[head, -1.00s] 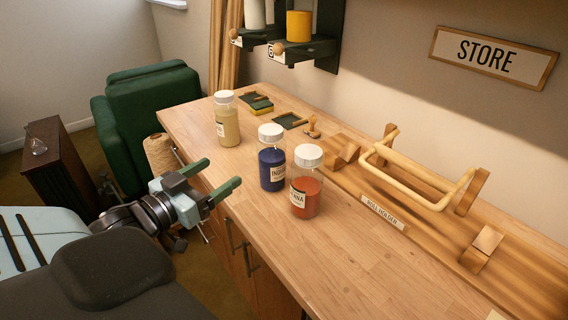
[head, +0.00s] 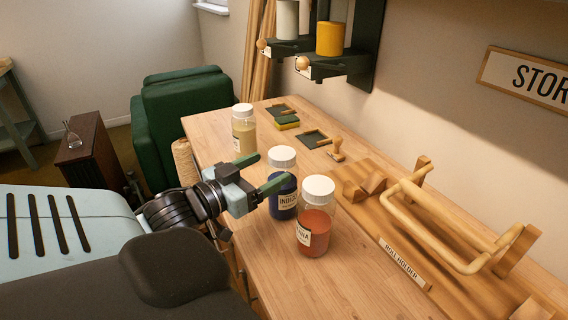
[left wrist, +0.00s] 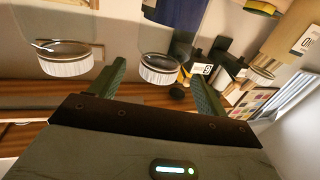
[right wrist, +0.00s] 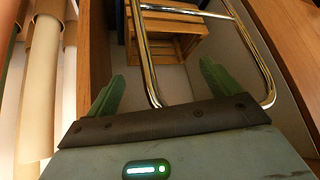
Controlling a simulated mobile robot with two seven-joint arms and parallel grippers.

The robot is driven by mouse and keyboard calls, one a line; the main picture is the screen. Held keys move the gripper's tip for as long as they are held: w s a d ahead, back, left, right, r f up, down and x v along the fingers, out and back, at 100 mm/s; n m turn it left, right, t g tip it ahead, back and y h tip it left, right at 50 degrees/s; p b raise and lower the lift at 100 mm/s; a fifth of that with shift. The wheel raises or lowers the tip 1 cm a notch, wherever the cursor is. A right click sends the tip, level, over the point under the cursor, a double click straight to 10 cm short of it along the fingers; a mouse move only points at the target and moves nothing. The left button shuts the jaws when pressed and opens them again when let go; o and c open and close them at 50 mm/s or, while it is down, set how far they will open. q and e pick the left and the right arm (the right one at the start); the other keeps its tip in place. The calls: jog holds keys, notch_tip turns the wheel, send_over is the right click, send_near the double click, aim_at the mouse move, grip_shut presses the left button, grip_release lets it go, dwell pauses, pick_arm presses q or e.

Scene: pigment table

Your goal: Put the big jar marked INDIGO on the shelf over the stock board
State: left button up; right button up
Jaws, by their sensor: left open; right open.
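The jar marked INDIGO (head: 287,204) has a white lid and dark blue contents and stands upright on the wooden table. My left gripper (head: 262,173) is open, with its green fingers pointing at this jar and the near finger overlapping it in the picture. In the left wrist view a white-lidded jar with blue above the lid (left wrist: 160,68) shows between the fingers, upside down. I cannot tell whether a finger touches it. My right gripper (right wrist: 162,88) is open and empty in its wrist view. No shelf is clearly marked as the one over a stock board.
An orange-red jar (head: 314,234) stands close beside the indigo jar, and a beige jar (head: 244,138) stands farther back. A wooden roll holder (head: 440,215) fills the right. Dark wall brackets (head: 335,66) carry white and yellow containers. A STORE sign (head: 527,78) hangs right.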

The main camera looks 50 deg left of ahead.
aim_at(272, 164)
pick_arm(q)
jog(key=shift+w, duration=0.15)
jog(key=shift+w+r, duration=0.1)
jog(key=shift+w, duration=0.2)
jog(key=w, duration=0.3)
jog(key=shift+w, duration=0.8)
pick_arm(e)
jog(key=shift+w+r, duration=0.3)
jog(key=shift+w, duration=0.2)
jog(key=shift+s, duration=0.2)
